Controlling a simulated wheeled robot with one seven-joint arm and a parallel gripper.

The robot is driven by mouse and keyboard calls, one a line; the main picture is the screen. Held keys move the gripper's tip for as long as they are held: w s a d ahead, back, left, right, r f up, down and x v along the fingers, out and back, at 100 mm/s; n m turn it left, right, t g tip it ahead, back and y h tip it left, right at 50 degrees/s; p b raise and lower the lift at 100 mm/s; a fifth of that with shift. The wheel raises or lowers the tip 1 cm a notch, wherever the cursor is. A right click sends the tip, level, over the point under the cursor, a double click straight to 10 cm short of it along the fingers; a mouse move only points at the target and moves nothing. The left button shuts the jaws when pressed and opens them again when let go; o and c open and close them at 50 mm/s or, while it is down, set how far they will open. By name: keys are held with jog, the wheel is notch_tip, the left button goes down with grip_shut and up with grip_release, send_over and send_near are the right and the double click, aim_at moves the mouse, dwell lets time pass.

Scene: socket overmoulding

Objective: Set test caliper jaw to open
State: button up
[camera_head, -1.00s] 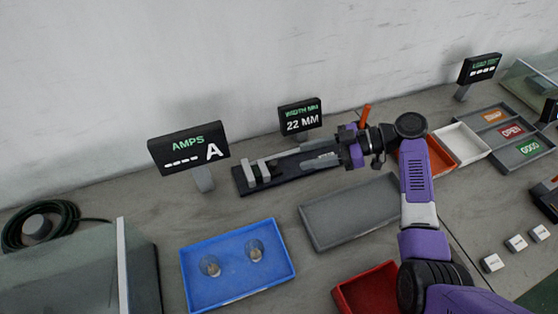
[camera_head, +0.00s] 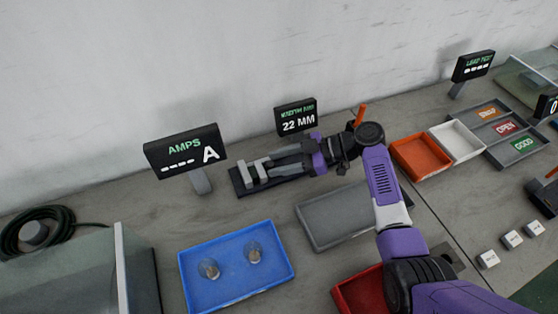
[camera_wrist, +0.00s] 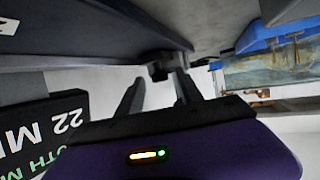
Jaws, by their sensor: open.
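The test caliper (camera_head: 240,184) is a dark rail with light grey upright jaws (camera_head: 254,173) at its left end. A gap shows between the jaws. Its readout (camera_head: 296,117) behind says 22 MM; the readout also shows upside down in the wrist view (camera_wrist: 45,130). My gripper (camera_head: 277,161) is low over the rail, just right of the jaws, pointing left. In the wrist view its two fingers (camera_wrist: 160,82) stand apart. A small dark block (camera_wrist: 161,66) shows near the fingertips; I cannot tell whether they touch it. My fingers and wrist hide the rail's right part.
A blue tray (camera_head: 188,285) with two small round parts and a grey tray (camera_head: 340,215) lie in front. The AMPS display (camera_head: 185,150) stands left. Orange (camera_head: 421,156) and white (camera_head: 457,142) bins and labelled trays (camera_head: 513,133) are right. An orange upright handle (camera_head: 361,116) rises behind my wrist.

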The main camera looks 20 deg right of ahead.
grip_shut()
dwell(1.4)
